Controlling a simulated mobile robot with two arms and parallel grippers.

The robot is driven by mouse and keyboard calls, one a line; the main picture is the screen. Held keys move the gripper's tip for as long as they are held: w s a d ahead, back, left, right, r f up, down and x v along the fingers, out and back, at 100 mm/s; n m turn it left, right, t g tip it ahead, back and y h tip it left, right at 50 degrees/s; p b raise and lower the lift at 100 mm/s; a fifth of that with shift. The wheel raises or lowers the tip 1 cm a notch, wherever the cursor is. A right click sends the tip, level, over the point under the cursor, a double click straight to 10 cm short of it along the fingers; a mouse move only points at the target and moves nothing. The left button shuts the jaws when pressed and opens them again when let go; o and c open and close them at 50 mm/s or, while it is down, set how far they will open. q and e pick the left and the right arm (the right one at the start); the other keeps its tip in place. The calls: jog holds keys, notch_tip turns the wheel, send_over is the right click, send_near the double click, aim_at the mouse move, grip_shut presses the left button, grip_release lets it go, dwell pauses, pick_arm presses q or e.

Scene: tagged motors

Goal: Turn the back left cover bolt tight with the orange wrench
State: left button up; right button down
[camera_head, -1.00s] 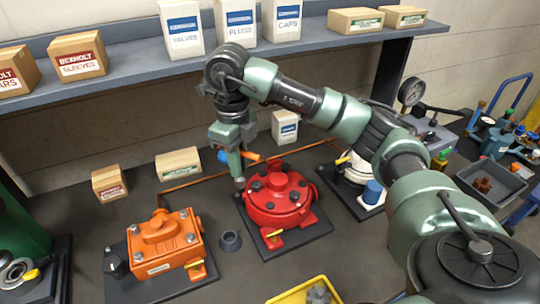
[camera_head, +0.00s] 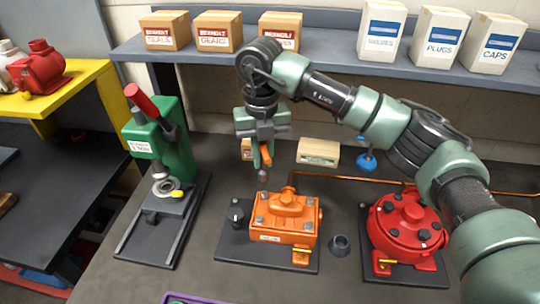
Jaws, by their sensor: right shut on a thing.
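My right gripper (camera_head: 265,150) hangs over the back left of the orange motor, with its arm coming in from the right. It is shut on the orange wrench (camera_head: 266,158), whose grey end (camera_head: 263,174) points down. That end appears a little above and apart from the back left cover bolt (camera_head: 267,197) of the orange motor (camera_head: 287,215). Other bolts stand at the cover's corners. How tight the bolts are cannot be told. My left gripper is not in view.
A red motor (camera_head: 408,226) stands to the right, with a dark cup (camera_head: 340,245) between the motors. A green press (camera_head: 160,140) stands on the left. A small box (camera_head: 318,152) and a blue object (camera_head: 366,160) lie behind. Boxes line the shelf (camera_head: 330,58).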

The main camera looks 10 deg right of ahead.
aim_at(264, 170)
jog(key=n, duration=0.2)
jog(key=f+n, duration=0.1)
jog(key=n, duration=0.1)
jog(key=shift+s, duration=0.25)
jog(key=n, duration=0.1)
jog(key=f+n, duration=0.1)
jog(key=shift+w+n, duration=0.1)
jog(key=shift+n, duration=0.2)
jog(key=n, duration=0.5)
jog(key=shift+f+n, duration=0.15)
jog(key=shift+n, duration=0.25)
jog(key=shift+d+f+n, duration=0.1)
jog(key=shift+f+n, duration=0.1)
jog(key=shift+n, duration=0.4)
jog(key=n+b, duration=0.2)
jog(key=n, duration=0.1)
jog(key=shift+f+b, duration=0.3)
jog(key=shift+f, duration=0.05)
jog(key=n+b, duration=0.1)
jog(key=n, duration=0.2)
jog(key=shift+w+f, duration=0.1)
jog(key=n+b, duration=0.2)
jog(key=n, duration=0.2)
jog(key=shift+f, duration=0.15)
jog(key=n, duration=0.3)
jog(key=shift+n+b, duration=0.3)
jog(key=shift+b, duration=0.1)
